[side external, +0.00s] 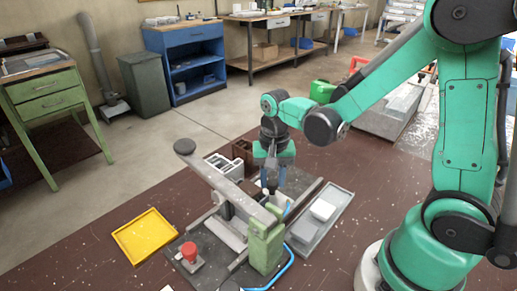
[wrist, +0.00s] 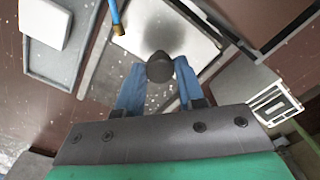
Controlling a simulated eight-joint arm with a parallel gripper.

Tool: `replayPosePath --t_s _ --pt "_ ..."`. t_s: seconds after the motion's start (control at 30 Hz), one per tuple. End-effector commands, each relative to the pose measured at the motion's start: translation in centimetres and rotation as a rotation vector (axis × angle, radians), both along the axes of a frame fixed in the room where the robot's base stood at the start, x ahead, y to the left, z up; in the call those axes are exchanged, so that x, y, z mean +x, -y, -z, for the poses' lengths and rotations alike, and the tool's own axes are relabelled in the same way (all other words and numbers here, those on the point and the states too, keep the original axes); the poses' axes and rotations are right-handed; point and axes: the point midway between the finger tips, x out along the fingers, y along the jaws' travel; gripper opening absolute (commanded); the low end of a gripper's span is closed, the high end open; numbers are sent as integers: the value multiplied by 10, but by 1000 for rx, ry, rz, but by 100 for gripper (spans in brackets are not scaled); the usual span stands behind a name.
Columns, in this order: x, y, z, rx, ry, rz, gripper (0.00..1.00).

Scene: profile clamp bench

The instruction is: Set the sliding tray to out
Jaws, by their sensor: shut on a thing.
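The sliding tray appears to be the pale plate (wrist: 135,42) in the wrist view, with a dark round knob (wrist: 160,67) standing up near its edge. My gripper (wrist: 160,78) has its two blue fingers on either side of this knob, shut on it. In the side external view my gripper (side external: 271,188) points down behind the clamp's green block (side external: 265,248). The tray and knob are mostly hidden there by the block, the lever and my fingers.
A long grey lever (side external: 228,190) with a dark knob crosses the fixture close to my gripper. A grey tray (side external: 305,236) with a white block (side external: 322,210) lies to the right. A yellow tray (side external: 145,237) and red knob (side external: 189,251) are left. A slotted white box (wrist: 274,103) stands nearby.

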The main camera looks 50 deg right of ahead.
Motion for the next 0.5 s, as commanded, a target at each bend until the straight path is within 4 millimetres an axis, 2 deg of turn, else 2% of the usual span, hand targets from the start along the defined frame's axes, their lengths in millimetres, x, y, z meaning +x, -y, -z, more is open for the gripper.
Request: replayPosePath --t_s 0.03,0.1,0.23,0.33,0.5 --pt "1 17 0 -1 3 13 0" --pt "1 37 0 -1 4 13 0" --pt "1 70 0 -1 4 9 0" --pt "1 86 0 -1 6 5 0" --pt "1 95 0 -4 6 1 0"
